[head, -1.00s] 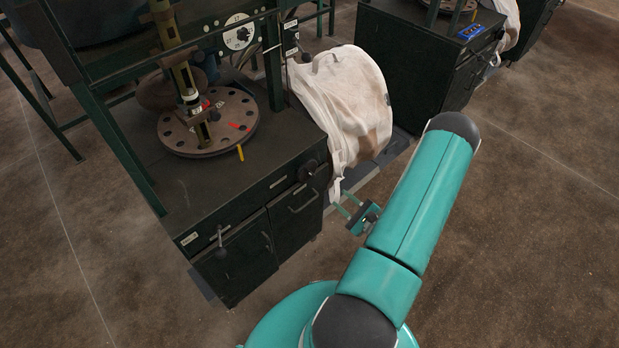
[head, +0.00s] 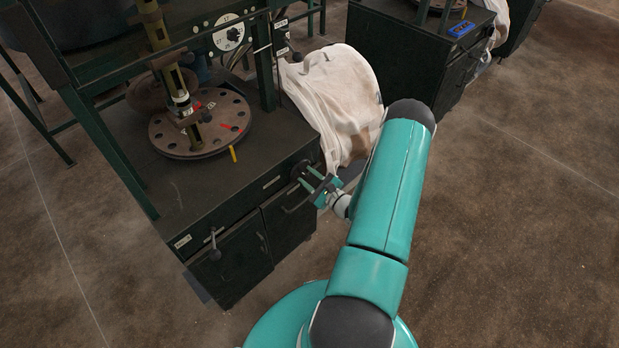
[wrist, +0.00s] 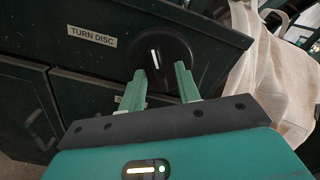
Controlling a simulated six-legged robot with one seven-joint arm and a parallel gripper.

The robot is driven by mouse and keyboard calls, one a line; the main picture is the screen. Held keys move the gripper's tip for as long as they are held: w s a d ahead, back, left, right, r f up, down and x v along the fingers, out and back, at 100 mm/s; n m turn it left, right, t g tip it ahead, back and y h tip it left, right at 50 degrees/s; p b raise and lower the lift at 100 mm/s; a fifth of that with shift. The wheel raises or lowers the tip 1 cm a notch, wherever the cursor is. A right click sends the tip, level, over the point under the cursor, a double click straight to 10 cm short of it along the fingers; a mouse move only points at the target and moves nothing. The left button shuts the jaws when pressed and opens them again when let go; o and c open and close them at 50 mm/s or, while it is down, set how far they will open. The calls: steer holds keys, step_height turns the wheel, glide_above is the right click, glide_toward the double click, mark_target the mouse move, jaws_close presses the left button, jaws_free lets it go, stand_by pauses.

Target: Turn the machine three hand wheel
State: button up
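A round black hand wheel (wrist: 158,55) with a white line mark sits on the dark front of the machine cabinet (head: 225,190), beside a label reading TURN DISC (wrist: 92,36). In the head view the wheel (head: 299,169) is at the cabinet's upper right front corner. My gripper (wrist: 161,72) is open, its two green fingers apart and pointing at the wheel. The fingertips overlap the wheel's lower part in the wrist view; I cannot tell whether they touch it. In the head view my gripper (head: 309,178) is right in front of the wheel.
A handle lever (head: 214,250) sticks out at the cabinet's left front. A drilled disc (head: 200,125) lies on top. A white bulk bag (head: 335,95) hangs close right of the wheel. A second cabinet (head: 415,50) stands behind. Floor at right is clear.

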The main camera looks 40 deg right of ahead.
steer(key=shift+c, duration=0.2)
jaws_close()
steer(key=shift+m, duration=0.3)
steer(key=shift+m, duration=3)
steer(key=shift+a, duration=0.1)
steer(key=shift+o, duration=0.2)
jaws_free()
